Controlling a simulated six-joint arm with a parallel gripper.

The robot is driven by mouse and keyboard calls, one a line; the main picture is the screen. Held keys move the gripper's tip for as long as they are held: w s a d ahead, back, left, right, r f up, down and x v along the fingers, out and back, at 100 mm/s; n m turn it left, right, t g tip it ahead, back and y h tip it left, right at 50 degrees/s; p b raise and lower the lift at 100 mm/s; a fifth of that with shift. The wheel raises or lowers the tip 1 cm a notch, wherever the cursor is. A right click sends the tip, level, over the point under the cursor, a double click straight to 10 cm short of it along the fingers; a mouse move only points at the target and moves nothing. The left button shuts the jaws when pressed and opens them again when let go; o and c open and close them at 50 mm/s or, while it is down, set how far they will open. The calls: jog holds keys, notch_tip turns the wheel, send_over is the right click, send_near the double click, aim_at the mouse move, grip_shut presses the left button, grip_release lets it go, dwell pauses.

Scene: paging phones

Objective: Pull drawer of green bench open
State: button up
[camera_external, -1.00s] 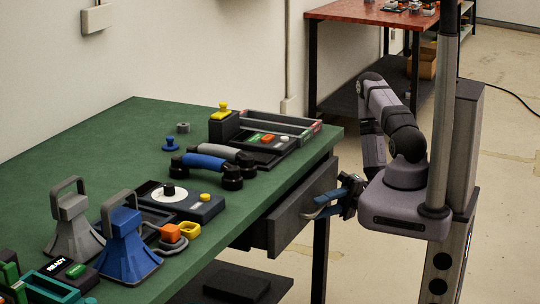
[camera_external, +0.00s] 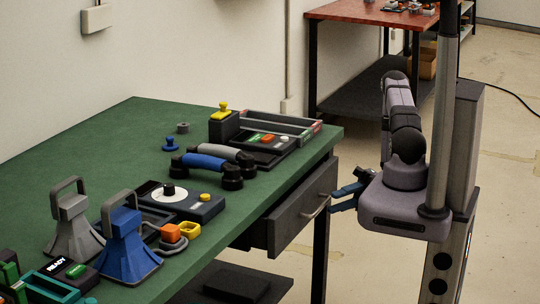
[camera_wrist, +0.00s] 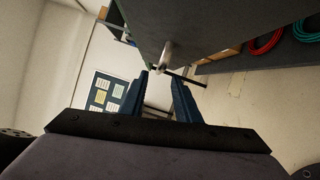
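The green bench (camera_external: 100,125) fills the left of the external view. Its grey drawer (camera_external: 288,222) hangs under the right edge, and its front carries a pale bar handle (camera_external: 316,210). I cannot tell whether the drawer is fully closed. My gripper (camera_external: 342,197) is just right of the drawer front, apart from the handle. In the wrist view my gripper's blue fingers (camera_wrist: 162,78) are spread with nothing between them. The handle (camera_wrist: 164,57) stands out from the drawer face (camera_wrist: 210,25), just beyond the fingertips.
The bench top holds a blue handset (camera_external: 200,161), a blue horn-shaped item (camera_external: 124,245), a grey one (camera_external: 72,228) and several small devices. A low dark shelf (camera_external: 200,285) lies beneath. A red table (camera_external: 345,10) stands behind.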

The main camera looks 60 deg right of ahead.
jog(key=shift+c, duration=1.4)
jog(key=n+g+h+p, duration=0.25)
jog(key=n+p, duration=0.85)
jog(key=n, duration=1.7)
send_near(329, 199)
jog(key=shift+s+t, duration=0.25)
jog(key=b+x, duration=0.2)
jog(key=x, duration=1)
jog(key=shift+w+f, duration=0.1)
